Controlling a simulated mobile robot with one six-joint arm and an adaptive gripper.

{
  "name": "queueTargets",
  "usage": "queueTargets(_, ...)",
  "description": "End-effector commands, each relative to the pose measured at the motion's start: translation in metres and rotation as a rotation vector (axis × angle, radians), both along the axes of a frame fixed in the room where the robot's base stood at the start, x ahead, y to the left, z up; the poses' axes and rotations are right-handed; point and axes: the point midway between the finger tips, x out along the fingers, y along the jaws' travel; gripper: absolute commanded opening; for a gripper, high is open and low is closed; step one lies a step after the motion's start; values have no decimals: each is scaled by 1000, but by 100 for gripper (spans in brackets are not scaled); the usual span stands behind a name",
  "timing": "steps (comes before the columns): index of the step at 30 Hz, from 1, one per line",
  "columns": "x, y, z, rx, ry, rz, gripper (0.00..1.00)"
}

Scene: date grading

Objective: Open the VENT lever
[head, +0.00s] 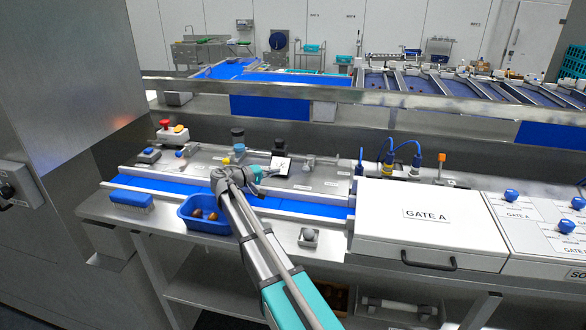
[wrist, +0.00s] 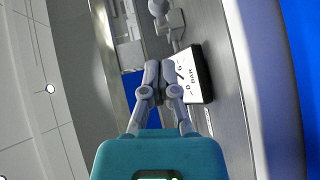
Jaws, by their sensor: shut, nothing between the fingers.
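My gripper (head: 268,172) is shut and empty over the back panel, at the left edge of a small gauge (head: 282,165). In the wrist view my gripper (wrist: 159,70) has its fingertips together beside the gauge (wrist: 190,76), whose white face reads 0, 6 and BAR. I cannot tell whether they touch. A grey pipe fitting (head: 310,161) stands right of the gauge in the head view; a grey fitting (wrist: 170,19) also shows beyond the fingertips in the wrist view. No VENT label is readable, so I cannot tell which part is the lever or how it is set.
A blue tray (head: 190,222) with brown dates and a blue brush (head: 132,199) are at the front left. The white GATE A cover (head: 390,228) stands to the right. Black-topped knobs (head: 238,137) and blue-yellow connectors (head: 388,158) rise from the panel. The blue belt (head: 300,206) is clear.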

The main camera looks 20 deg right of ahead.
Motion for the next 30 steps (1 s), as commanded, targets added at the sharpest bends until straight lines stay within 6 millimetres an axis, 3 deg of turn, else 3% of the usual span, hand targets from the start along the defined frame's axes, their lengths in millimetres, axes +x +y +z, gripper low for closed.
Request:
queueTargets(8,4,-12,-3,1,0,1,0)
queueTargets(21,19,-66,-11,1,1,1,0)
queueTargets(30,25,-90,-14,0,1,3,0)
